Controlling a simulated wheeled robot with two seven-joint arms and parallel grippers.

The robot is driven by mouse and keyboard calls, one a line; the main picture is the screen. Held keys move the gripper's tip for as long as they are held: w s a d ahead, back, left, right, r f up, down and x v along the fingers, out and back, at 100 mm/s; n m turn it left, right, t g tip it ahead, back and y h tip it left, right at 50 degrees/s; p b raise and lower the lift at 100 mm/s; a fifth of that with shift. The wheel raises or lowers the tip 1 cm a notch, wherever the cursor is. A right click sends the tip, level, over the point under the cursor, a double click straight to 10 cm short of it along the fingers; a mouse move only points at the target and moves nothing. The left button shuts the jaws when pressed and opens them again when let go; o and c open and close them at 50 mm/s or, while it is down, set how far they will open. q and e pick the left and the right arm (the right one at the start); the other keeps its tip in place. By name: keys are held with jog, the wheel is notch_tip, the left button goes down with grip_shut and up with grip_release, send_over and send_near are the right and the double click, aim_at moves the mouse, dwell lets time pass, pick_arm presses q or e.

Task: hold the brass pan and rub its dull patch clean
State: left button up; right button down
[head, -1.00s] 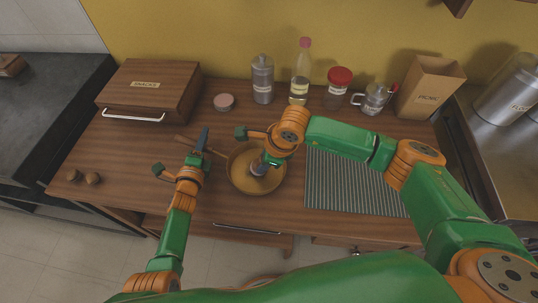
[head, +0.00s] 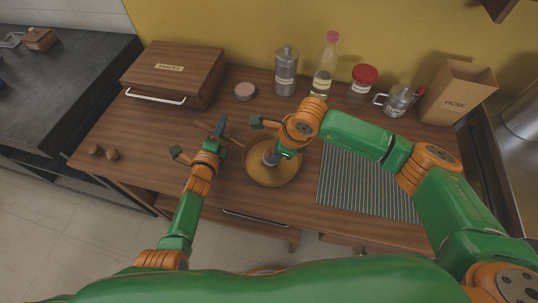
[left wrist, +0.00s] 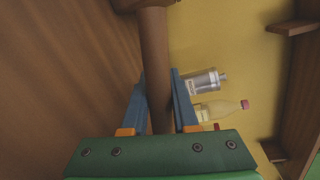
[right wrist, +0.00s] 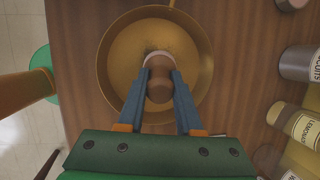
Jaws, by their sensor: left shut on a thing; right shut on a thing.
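The brass pan (head: 262,178) sits on the wooden counter, and its round interior shows in the right wrist view (right wrist: 122,75). My left gripper (head: 219,130) is shut on the pan's brown handle, which runs between its fingers in the left wrist view (left wrist: 154,55). My right gripper (head: 277,156) is shut on a brown-knobbed scrubber (right wrist: 160,88) with a pale base, held down over the inside of the pan. Whether the base touches the pan is hard to tell.
A striped mat (head: 365,187) lies right of the pan. Behind stand a wooden snacks box (head: 172,72), a pink-lidded tin (head: 245,91), a steel canister (head: 286,72), a bottle (head: 323,75), a red-lidded jar (head: 361,87) and a paper bag (head: 455,95). Two small knobs (head: 103,152) lie at left.

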jog(key=shift+w+d, duration=0.55)
jog(key=shift+d, duration=0.3)
jog(key=shift+w+d, duration=0.5)
jog(key=shift+d, duration=0.3)
jog(key=shift+s+a, duration=0.7)
jog(key=shift+a, duration=0.35)
jog(key=shift+s+a, duration=0.7)
jog(key=shift+a, duration=0.4)
jog(key=shift+s+a, duration=0.7)
jog(key=shift+a, duration=0.35)
jog(key=shift+a+r, duration=0.1)
jog(key=shift+r, duration=0.15)
notch_tip(320, 180, up, 8)
jog(key=shift+f, duration=0.2)
pick_arm(q)
jog(key=o, duration=0.7)
jog(key=shift+c, duration=0.2)
